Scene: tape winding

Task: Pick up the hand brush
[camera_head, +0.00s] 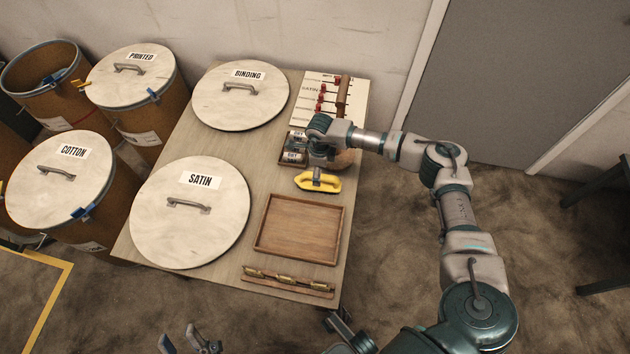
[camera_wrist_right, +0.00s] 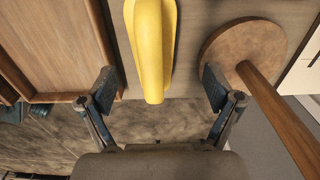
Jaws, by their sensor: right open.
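The hand brush, with a yellow body (camera_head: 318,182), lies on the table right of centre, between the wooden tray and the small boxes. In the right wrist view the yellow brush (camera_wrist_right: 153,45) lies ahead, between and beyond the fingertips, with bare space on both sides. My right gripper (camera_head: 320,172) is over the brush, its fingers mostly hidden by the wrist. In the wrist view the right gripper (camera_wrist_right: 159,88) is open and empty. My left gripper (camera_head: 190,343) is low at the bottom edge, off the table, with its fingers apart and nothing between them.
A wooden tray (camera_head: 262,245) lies in front of the brush. A round wooden disc (camera_wrist_right: 240,50) with a rod (camera_wrist_right: 285,120) stands close to the right finger. Large lids marked SATIN (camera_head: 190,235) and BINDING (camera_head: 240,108) cover the table's left side.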

